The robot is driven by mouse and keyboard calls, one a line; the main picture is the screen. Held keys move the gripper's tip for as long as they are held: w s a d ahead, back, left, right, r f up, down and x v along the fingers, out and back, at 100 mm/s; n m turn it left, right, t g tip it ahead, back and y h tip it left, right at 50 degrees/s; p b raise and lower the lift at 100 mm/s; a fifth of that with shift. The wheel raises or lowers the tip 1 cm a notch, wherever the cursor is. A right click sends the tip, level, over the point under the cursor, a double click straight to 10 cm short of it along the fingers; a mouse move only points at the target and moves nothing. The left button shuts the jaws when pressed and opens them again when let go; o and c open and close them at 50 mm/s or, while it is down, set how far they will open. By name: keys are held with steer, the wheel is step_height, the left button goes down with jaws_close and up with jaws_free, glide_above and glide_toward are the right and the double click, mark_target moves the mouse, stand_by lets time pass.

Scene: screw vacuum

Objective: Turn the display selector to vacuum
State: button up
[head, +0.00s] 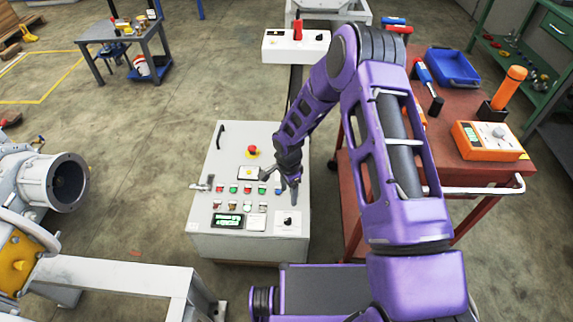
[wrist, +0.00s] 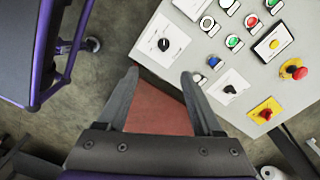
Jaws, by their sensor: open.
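The display selector appears to be the black knob (head: 288,221) on a white plate at the lower right corner of the grey control panel (head: 207,180). In the wrist view the knob (wrist: 163,44) lies beyond my fingertips, near the panel's corner, with dial marks around it. Its labels are too small to read. My gripper (head: 281,187) is open and empty, pointing down above the right part of the panel. In the wrist view my gripper (wrist: 160,75) shows both fingers apart, and neither visibly touches the knob. A lit green display (head: 227,220) sits left of the knob.
Several coloured buttons (head: 234,189) and a red emergency stop (head: 252,150) are on the panel. The wrist view shows a second black knob (wrist: 229,89) on another white plate. A red cart (head: 455,176) stands close on the right. Pipework (head: 50,182) is at left.

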mark_target(288, 219)
steer(key=f, duration=0.5)
steer(key=f+b, duration=0.1)
steer(key=f, duration=0.5)
steer(key=f+b, duration=0.1)
steer(key=f, duration=0.5)
steer(key=shift+w+a, duration=0.1)
steer(key=shift+w, duration=0.2)
jaws_close()
